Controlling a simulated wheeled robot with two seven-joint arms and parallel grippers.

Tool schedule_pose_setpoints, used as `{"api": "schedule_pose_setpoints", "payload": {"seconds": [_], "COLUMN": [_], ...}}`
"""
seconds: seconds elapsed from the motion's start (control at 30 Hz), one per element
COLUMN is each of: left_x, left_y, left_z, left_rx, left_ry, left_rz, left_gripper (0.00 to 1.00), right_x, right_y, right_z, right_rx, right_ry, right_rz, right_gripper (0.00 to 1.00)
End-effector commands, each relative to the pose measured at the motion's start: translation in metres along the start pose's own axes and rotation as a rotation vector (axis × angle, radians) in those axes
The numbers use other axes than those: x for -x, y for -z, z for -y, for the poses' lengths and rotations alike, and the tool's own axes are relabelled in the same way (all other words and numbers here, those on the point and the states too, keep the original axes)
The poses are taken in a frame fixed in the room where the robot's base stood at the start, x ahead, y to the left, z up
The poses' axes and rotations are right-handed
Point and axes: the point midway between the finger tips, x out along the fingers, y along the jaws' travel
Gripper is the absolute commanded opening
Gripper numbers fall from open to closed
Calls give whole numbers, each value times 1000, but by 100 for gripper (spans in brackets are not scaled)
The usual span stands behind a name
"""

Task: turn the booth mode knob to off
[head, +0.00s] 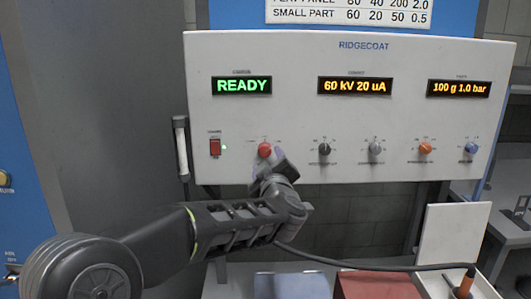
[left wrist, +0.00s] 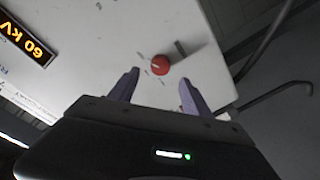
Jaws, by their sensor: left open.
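A red round knob (head: 264,150) sits on the pale front panel below the green READY display. I take it as the booth mode knob, but its label is too small to read. It also shows in the left wrist view (left wrist: 160,65), with a shadow beside it. My left gripper (head: 268,166) is just below the knob in the head view. In the left wrist view its two purple fingers (left wrist: 158,80) are spread apart, with the knob ahead of the gap and nothing between them. Which mark the knob points at is not clear. My right gripper is not in view.
Below are a blue-grey block (head: 292,286), a red block (head: 376,286) and a dark cable.

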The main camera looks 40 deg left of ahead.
Motion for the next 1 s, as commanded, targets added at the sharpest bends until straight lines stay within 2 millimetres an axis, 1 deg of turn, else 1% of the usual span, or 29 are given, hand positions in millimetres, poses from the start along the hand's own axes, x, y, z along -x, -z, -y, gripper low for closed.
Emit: {"api": "schedule_pose_setpoints", "payload": {"seconds": [0.3, 0.4, 0.53, 0.77, 1.0], "left_x": [-49, -59, -65, -65, -65], "left_y": [1, 0, 0, 0, 0], "left_z": [-1, -1, 0, 0, 0], "left_rx": [-2, -2, -1, -1, -1], "left_ry": [1, 1, 0, -1, -1], "left_rz": [-1, 0, 0, 0, 0], "left_gripper": [57, 57, 57, 57, 37], "right_x": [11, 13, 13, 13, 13], "right_y": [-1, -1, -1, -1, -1], "right_z": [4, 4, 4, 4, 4], "right_rx": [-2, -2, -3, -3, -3], "right_ry": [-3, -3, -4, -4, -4], "right_rz": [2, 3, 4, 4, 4], "right_gripper": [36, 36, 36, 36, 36]}}
